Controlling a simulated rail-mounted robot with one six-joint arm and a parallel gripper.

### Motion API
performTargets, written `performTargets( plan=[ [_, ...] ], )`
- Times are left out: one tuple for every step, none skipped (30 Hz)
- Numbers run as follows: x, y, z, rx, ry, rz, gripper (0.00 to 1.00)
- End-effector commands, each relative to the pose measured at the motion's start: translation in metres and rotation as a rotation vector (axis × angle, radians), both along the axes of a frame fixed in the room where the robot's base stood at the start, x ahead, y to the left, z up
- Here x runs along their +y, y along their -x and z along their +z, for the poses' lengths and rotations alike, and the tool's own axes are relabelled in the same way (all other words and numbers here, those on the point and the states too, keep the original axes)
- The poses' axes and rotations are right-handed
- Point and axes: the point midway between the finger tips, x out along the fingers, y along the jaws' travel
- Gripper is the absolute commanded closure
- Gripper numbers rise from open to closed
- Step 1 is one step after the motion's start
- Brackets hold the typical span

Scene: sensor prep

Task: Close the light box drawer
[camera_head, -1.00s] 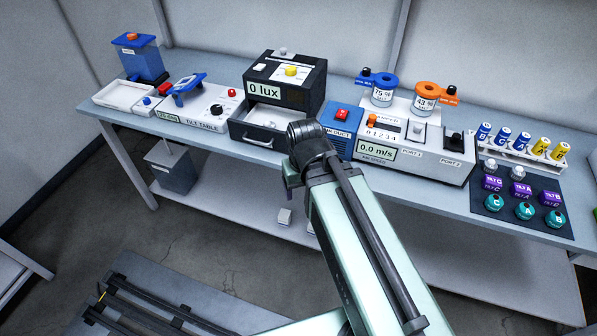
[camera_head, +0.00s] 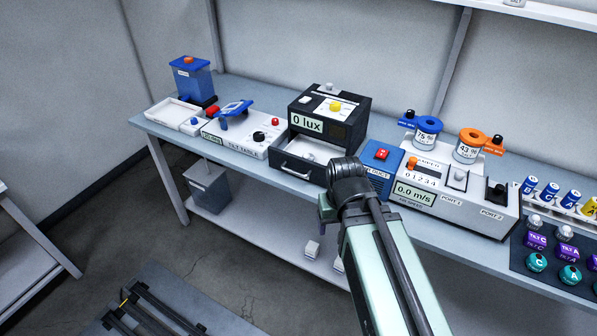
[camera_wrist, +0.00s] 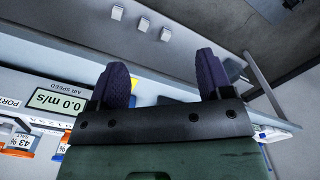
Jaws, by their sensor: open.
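The light box (camera_head: 335,115) is a black case with a "0 lux" display and a yellow knob on top, standing on the bench in the head view. Its drawer (camera_head: 296,166) is pulled out at the front, with a handle on its front face and a pale inside. My gripper shows in the wrist view (camera_wrist: 163,82) with its two dark fingers apart and nothing between them. I cannot tell whether anything touches the drawer.
Left of the light box are a tilt table unit (camera_head: 240,138) and a white tray (camera_head: 172,112). To its right are a blue box (camera_head: 380,165) and the air speed unit (camera_head: 450,200). Small white blocks (camera_head: 312,249) lie on the lower shelf.

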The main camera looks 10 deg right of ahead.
Motion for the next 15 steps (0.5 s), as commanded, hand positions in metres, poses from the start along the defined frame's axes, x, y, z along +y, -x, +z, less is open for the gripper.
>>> performTargets(
  plan=[
    [0.001,0.000,-0.003,0.000,0.000,0.003,0.36],
    [0.004,0.000,-0.008,0.000,0.000,0.009,0.40],
    [0.009,0.000,-0.019,0.000,0.000,0.022,0.46],
    [0.015,0.000,-0.030,0.000,0.000,0.036,0.51],
    [0.023,-0.002,-0.044,0.000,0.000,0.056,0.56],
    [0.036,-0.007,-0.066,0.000,0.006,0.088,0.62],
    [0.044,-0.014,-0.085,-0.003,0.028,0.116,0.64],
    [0.052,-0.023,-0.104,-0.014,0.070,0.149,0.64],
    [0.061,-0.040,-0.130,-0.045,0.153,0.200,0.64],
    [0.068,-0.056,-0.147,-0.081,0.230,0.244,0.64],
    [0.074,-0.074,-0.161,-0.124,0.318,0.291,0.64],
    [0.085,-0.101,-0.175,-0.194,0.447,0.360,0.64],
    [0.094,-0.122,-0.182,-0.254,0.552,0.417,0.64],
    [0.103,-0.143,-0.181,-0.319,0.662,0.475,0.64],
    [0.114,-0.167,-0.171,-0.397,0.796,0.544,0.64]
  ],
)
